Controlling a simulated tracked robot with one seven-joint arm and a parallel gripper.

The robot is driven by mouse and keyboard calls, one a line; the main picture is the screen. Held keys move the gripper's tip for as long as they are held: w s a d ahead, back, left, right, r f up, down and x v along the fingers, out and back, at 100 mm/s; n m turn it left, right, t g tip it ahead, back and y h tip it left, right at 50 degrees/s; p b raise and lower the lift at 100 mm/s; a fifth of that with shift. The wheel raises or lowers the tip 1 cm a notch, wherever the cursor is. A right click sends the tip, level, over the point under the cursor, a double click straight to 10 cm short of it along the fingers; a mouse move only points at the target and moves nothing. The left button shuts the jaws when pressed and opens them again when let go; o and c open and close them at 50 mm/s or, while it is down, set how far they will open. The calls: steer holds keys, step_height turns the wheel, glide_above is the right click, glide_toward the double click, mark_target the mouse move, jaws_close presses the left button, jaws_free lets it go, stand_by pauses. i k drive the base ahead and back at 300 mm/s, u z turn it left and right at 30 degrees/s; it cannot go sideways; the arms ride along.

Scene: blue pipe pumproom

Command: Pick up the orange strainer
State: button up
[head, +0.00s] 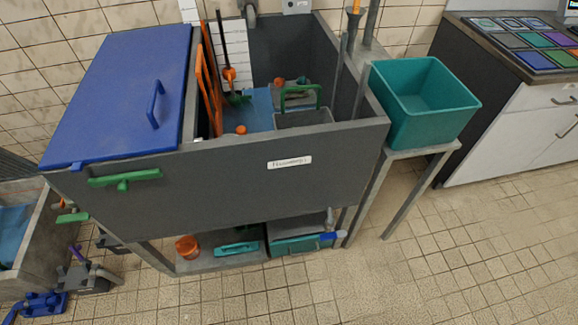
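A short, round orange piece (187,247), which could be the strainer, sits at the left end of the low shelf under the grey tank (245,180). A tall orange frame (206,92) stands upright inside the tank beside the blue lid. A small orange knob-like piece (241,130) shows lower in the tank. I cannot tell for certain which of these is the strainer. The tank's near wall hides part of its inside. My gripper is not in view.
A blue lid (125,90) covers the tank's left side. A green handle (124,179) sticks out in front. A teal bin (420,105) stands on a stand at right. Teal pieces (237,248) share the shelf. The tiled floor at lower right is clear.

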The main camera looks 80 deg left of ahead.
mark_target(187, 247)
steer(key=u, duration=0.55)
steer(key=i, duration=0.15)
steer(key=u, duration=2.9)
steer(key=k, duration=0.55)
steer(key=u, duration=0.15)
steer(key=i, duration=0.55)
steer(key=z, duration=0.2)
steer(key=k, duration=0.25)
